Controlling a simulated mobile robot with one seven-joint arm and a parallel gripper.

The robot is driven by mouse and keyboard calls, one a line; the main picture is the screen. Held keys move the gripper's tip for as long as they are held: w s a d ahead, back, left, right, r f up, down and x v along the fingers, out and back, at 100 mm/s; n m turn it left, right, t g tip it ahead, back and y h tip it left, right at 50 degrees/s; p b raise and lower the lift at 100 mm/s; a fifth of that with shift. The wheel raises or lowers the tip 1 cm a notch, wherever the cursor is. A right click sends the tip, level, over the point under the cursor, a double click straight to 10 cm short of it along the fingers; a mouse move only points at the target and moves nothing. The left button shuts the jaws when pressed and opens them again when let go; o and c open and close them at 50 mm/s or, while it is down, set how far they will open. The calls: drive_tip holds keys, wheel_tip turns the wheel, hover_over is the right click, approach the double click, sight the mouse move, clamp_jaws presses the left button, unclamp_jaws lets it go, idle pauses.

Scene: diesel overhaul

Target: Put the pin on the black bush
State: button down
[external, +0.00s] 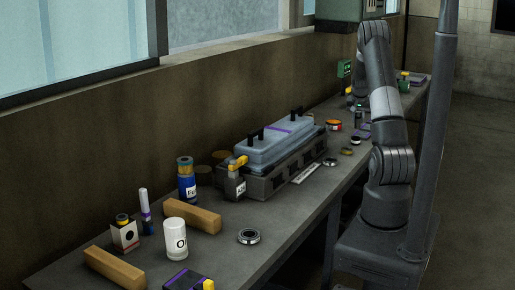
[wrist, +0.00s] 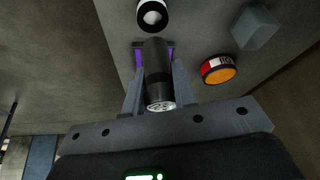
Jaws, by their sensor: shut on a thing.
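The pin (wrist: 157,78) is a dark grey cylinder with a pale speckled end face towards the wrist camera. My gripper (wrist: 154,50) is shut on it, with one grey finger on each side. A black round piece with a white centre (wrist: 152,14), which looks like the black bush, sits on the bench just beyond the pin's far end, at the top of the wrist view. The pin's far end appears close to it, but I cannot tell the height gap.
In the wrist view an orange-topped red tin (wrist: 218,70) stands right of the pin, with a grey block (wrist: 255,27) beyond it. A grey engine block (external: 280,160) sits mid-bench (external: 285,222). Several cans, wooden bars and boxes crowd the near end.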

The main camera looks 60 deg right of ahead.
sight(357, 126)
drive_tip(key=shift+f, duration=2.05)
drive_tip(key=c, duration=1.2)
unclamp_jaws()
drive_tip(key=shift+f, duration=0.15)
drive_tip(key=shift+o, duration=0.2)
drive_tip(key=v, duration=1.2)
